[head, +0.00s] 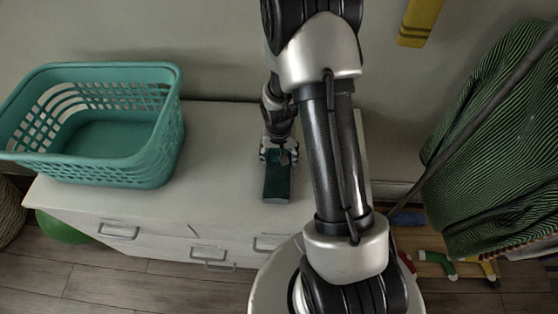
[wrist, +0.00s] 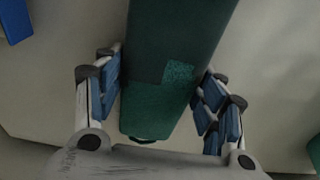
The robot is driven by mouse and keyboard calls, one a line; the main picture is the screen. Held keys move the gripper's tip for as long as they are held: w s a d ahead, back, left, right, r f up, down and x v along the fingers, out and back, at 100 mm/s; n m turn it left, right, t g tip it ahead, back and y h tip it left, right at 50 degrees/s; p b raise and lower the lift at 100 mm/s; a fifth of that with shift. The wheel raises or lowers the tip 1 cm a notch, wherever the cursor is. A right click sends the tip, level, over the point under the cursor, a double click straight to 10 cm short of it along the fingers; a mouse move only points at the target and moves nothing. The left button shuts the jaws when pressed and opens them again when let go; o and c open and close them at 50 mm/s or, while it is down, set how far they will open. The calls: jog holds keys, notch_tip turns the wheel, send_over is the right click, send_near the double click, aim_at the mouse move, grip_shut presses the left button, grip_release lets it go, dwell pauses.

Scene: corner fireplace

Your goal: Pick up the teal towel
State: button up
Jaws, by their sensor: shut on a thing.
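The teal towel (head: 277,184) is a dark teal, folded or rolled oblong on the white cabinet top in the head view. In the wrist view the towel (wrist: 170,60) runs between my two fingers, with a lighter green patch near its close end. My gripper (head: 279,154) points down at the far end of the towel, shut on it. The blue finger pads of my gripper (wrist: 160,100) lie along both sides of the towel. I cannot tell whether the towel is touching the cabinet top or slightly above it.
A teal plastic basket (head: 150,155) stands on the left of the white cabinet (head: 215,150). A green striped cloth (head: 490,150) hangs at the right. A yellow object (head: 420,22) is on the wall. A green round object (head: 62,228) lies on the floor.

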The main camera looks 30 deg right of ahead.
aim_at(279, 155)
jog(key=shift+r, duration=0.1)
notch_tip(279, 155, up, 20)
jog(key=p, duration=0.6)
jog(key=shift+a, duration=0.1)
dwell(0.5)
